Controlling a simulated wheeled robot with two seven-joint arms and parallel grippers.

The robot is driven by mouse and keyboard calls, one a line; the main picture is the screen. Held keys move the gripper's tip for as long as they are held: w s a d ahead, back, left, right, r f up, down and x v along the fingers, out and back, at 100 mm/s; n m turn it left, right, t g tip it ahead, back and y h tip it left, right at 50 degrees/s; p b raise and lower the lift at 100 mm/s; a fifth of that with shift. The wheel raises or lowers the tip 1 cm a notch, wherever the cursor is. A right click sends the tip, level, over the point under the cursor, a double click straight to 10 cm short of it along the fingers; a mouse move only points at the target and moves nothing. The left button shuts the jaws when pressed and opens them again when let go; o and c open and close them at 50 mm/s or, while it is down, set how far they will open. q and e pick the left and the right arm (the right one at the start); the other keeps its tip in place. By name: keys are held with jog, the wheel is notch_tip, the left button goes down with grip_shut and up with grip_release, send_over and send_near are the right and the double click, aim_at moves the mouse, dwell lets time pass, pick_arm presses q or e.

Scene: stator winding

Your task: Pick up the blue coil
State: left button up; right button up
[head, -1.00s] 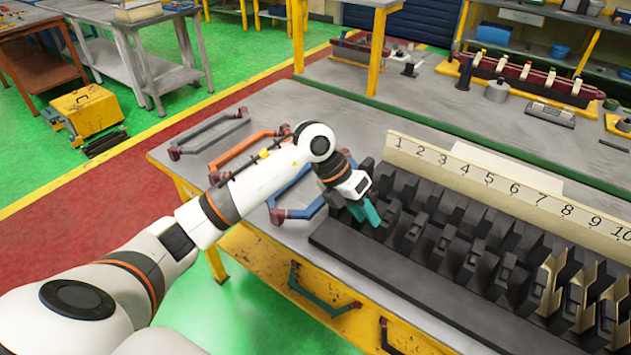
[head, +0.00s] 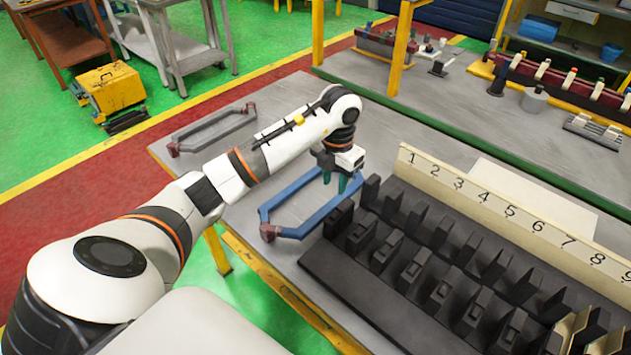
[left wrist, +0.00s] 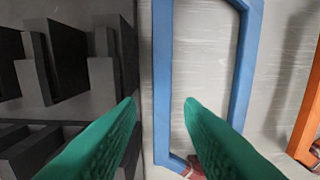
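The blue coil (head: 322,215) is a long loop with dark red end pieces, lying on the grey workbench left of the black slotted stator block (head: 400,262). My left gripper (head: 341,182) has teal fingers pointing down at the coil's far part, beside the block. In the left wrist view, the fingers (left wrist: 161,105) are apart and empty. The left long bar of the blue coil (left wrist: 162,80) runs between the fingertips, and the right bar lies outside them. I cannot tell how high the fingertips are above the coil. My right gripper is not in view.
A grey coil (head: 212,130) lies at the bench's far left. An orange coil (left wrist: 308,125) lies right of the blue one in the wrist view. The stator block's black teeth (left wrist: 60,70) stand close to the left finger. A numbered strip (head: 505,212) runs behind the block.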

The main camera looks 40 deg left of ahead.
aim_at(332, 203)
pick_arm(q)
notch_tip(332, 203, down, 2)
jog(key=shift+s+f, duration=0.1)
jog(key=shift+f, duration=0.45)
jog(key=shift+f+p, duration=0.3)
jog(key=shift+p, duration=0.15)
notch_tip(332, 203, down, 4)
jog(key=shift+a+r+p, duration=0.15)
jog(key=shift+r+p, duration=0.1)
jog(key=shift+p, duration=0.55)
jog(key=shift+f, duration=0.6)
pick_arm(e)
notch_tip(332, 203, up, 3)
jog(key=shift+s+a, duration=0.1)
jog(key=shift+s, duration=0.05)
pick_arm(q)
grip_shut()
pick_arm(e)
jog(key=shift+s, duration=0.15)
